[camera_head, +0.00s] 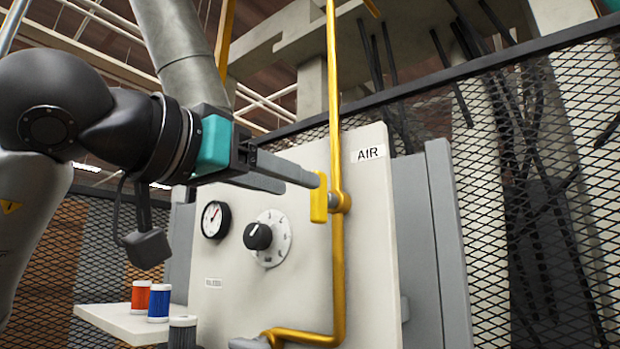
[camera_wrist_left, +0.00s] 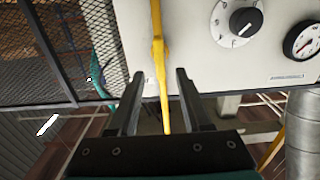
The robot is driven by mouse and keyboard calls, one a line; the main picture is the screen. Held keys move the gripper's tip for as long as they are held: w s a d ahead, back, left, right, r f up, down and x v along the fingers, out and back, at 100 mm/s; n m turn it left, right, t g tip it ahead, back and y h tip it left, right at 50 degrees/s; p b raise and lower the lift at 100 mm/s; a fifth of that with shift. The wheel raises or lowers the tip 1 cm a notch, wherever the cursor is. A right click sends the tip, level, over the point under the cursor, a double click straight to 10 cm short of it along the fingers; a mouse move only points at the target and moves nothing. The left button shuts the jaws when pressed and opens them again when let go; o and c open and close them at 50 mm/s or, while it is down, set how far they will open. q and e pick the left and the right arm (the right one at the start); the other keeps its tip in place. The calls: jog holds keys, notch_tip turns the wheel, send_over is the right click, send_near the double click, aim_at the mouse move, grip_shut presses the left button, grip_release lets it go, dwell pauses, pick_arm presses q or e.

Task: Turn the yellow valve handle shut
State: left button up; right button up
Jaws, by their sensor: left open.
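The yellow valve handle (camera_head: 319,201) is a flat bar mounted on the yellow pipe (camera_head: 338,270), in front of the pale panel and below the AIR label. My left gripper (camera_head: 303,184) reaches in from the left at the handle, its jaws open. In the left wrist view the handle (camera_wrist_left: 164,92) stands between the two fingers of my left gripper (camera_wrist_left: 159,75), with a visible gap on each side. In the head view the far finger's tip overlaps the handle's upper part. My right gripper is in neither view.
The pale panel (camera_head: 370,260) carries a black dial knob (camera_head: 258,236) and a round gauge (camera_head: 215,219) left of the handle. A white shelf (camera_head: 105,318) with orange, blue and grey cylinders stands at lower left. Mesh fencing (camera_head: 530,200) lies at the right.

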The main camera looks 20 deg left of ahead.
aim_at(319, 197)
pick_arm(q)
jog(key=p+x, duration=0.1)
jog(key=x, duration=0.4)
grip_shut()
dwell(0.3)
